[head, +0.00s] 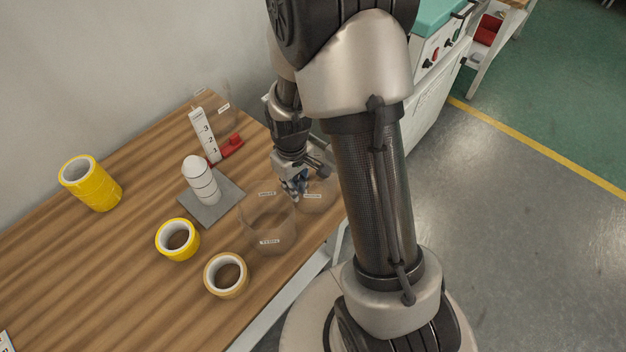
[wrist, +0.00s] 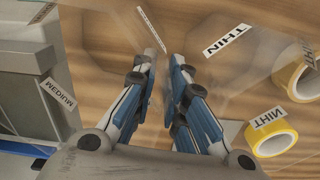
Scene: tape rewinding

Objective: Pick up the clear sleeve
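Clear sleeves stand on the wooden table. One large clear sleeve (head: 269,222) with white labels is at the table's right side. Another clear sleeve (head: 318,201) is just right of it, partly behind my gripper and arm. A third clear sleeve (head: 226,98) is at the back. My gripper (head: 297,187) points down at the two right-hand sleeves. In the wrist view its blue-padded fingers (wrist: 159,68) are a narrow gap apart, with a clear, labelled wall just beyond the tips. I see nothing clamped between them. Contact with a sleeve cannot be told.
A white post on a grey plate (head: 229,195), a yellow tape stack (head: 90,184), a yellow roll (head: 160,240) and a tan roll (head: 211,278) stand left of the sleeves. A white scale (head: 205,135) with a red base is behind. The table's left part is mostly clear.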

